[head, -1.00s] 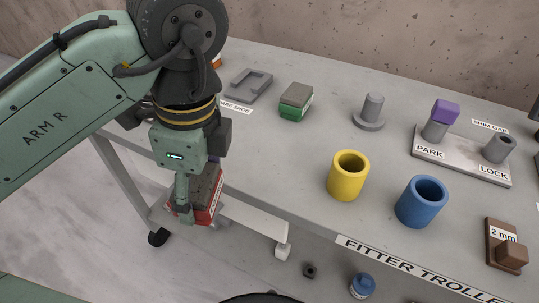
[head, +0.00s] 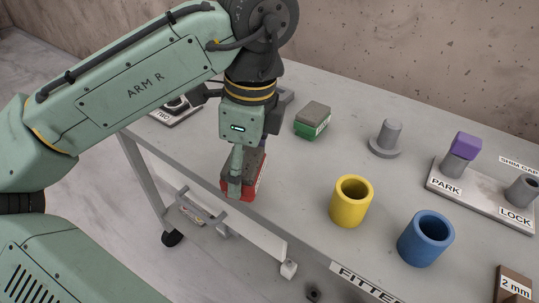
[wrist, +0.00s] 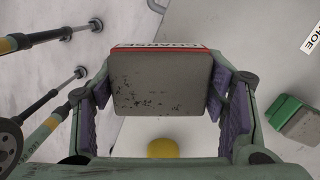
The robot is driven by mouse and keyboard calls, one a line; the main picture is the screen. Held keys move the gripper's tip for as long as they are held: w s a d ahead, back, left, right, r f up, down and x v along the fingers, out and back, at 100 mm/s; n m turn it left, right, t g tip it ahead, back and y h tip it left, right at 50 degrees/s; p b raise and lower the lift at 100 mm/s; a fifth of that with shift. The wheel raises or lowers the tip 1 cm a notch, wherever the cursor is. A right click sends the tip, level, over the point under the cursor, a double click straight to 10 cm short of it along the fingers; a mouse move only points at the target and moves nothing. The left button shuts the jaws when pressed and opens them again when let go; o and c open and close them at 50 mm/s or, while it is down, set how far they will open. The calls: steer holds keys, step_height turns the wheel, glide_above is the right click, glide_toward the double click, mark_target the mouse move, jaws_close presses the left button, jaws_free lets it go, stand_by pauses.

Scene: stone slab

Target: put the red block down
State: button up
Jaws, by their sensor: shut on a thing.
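The red block (head: 259,187) has a grey-brown top and a red lower side. My gripper (head: 245,172) is shut on it, with one finger on its near side in the head view. In the wrist view the block's speckled grey face (wrist: 163,82) fills the space between the two purple-padded fingers, and a red edge with a partly readable label shows behind it. In the head view the block is over or near the trolley's front left edge. I cannot tell whether it touches the top.
A green-and-grey block (head: 312,121), a grey flanged post (head: 386,138), a yellow cup (head: 351,202) and a blue cup (head: 425,239) stand on the trolley top (head: 300,180). A PARK/LOCK plate (head: 480,200) is at the right. Bare top lies between the red block and the yellow cup.

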steer(key=w+d, duration=0.2)
steer(key=w, duration=0.1)
steer(key=w+d, duration=0.1)
steer(key=w, duration=0.1)
steer(key=shift+w+d+f+p, duration=0.2)
steer(key=shift+w+d+p, duration=0.1)
steer(key=shift+p, duration=0.1)
steer(key=f, duration=0.3)
steer(key=shift+w+d+p, duration=0.2)
steer(key=shift+w+p, duration=0.1)
steer(key=shift+f, duration=0.4)
steer(key=shift+f, duration=0.1)
steer(key=o, duration=1.4)
steer(key=r, duration=0.4)
steer(key=d+r, duration=0.1)
steer(key=r, duration=0.7)
steer(key=shift+s+d+r, duration=0.1)
steer(key=shift+s+d, duration=0.1)
